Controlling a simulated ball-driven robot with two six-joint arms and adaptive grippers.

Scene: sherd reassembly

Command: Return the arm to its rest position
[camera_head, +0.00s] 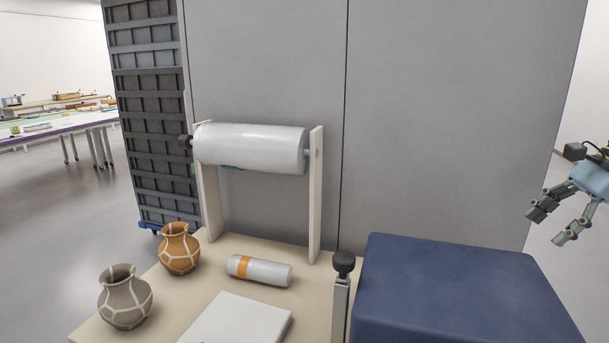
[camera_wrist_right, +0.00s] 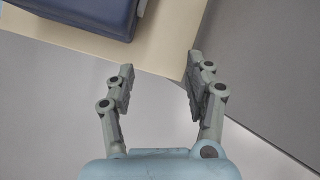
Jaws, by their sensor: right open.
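My right gripper (camera_head: 548,218) is at the right edge of the head view, to the right of the blue padded block and apart from it. Its fingers are spread and nothing is between them. In the right wrist view the same gripper (camera_wrist_right: 158,85) is open and empty, with a corner of the cream table (camera_wrist_right: 160,58) beyond its fingertips. My left gripper does not show in either view.
The blue block (camera_head: 450,285) covers the table's right side. A film roll (camera_head: 250,147) hangs behind. Floor is clear below the gripper.

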